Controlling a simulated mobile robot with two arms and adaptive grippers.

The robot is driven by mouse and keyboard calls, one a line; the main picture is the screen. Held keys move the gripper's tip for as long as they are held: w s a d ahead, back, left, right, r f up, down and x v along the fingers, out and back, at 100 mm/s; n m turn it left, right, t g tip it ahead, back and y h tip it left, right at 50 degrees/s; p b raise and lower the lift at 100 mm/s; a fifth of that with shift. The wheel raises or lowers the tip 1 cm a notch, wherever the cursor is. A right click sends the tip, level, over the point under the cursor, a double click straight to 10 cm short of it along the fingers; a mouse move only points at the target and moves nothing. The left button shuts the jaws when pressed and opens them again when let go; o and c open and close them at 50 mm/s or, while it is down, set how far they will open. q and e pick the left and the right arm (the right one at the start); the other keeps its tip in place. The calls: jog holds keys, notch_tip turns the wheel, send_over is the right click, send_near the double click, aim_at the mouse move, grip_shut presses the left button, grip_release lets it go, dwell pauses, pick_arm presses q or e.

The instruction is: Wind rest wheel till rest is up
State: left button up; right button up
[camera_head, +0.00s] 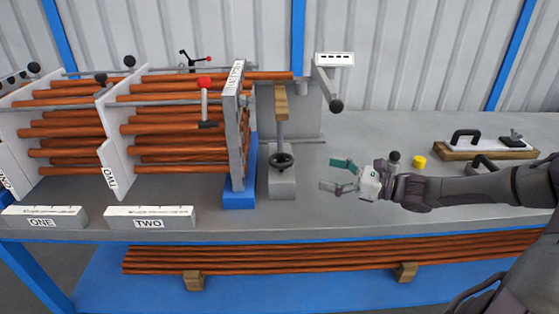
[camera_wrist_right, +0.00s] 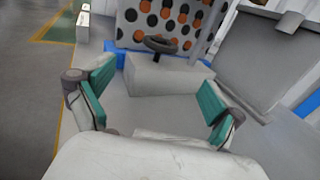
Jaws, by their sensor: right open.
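A post rises from the block to a wooden rest (camera_head: 281,101) beneath a protruding copper-coloured rod. My right gripper (camera_head: 338,174) is open and empty, to the right of the wheel and apart from it, its fingers pointing left. In the right wrist view the wheel (camera_wrist_right: 161,44) is ahead, above the block (camera_wrist_right: 168,75), between the open teal-padded fingers (camera_wrist_right: 155,97). My left gripper is not seen.
A rack with copper-coloured rods (camera_head: 170,130) stands left of the block, with a blue-footed upright plate (camera_head: 238,195) close beside it. A yellow cylinder (camera_head: 419,162) and a wooden board (camera_head: 485,152) lie farther right.

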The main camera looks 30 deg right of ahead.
aim_at(286, 159)
jog(key=b+x, duration=0.2)
jog(key=x, duration=0.6)
jog(key=shift+r, duration=0.15)
jog(key=x, duration=0.3)
jog(key=shift+w+a+p, duration=0.15)
jog(key=shift+w+p, duration=0.15)
jog(key=shift+p, duration=0.1)
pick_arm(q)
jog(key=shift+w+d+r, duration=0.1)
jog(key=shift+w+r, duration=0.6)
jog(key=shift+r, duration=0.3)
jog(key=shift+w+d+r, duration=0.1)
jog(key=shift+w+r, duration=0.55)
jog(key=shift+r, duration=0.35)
pick_arm(e)
jog(key=shift+w+a, duration=0.3)
jog(key=shift+w, duration=0.1)
jog(key=shift+f, duration=0.2)
jog(key=c, duration=1.1)
jog(key=shift+c, duration=0.2)
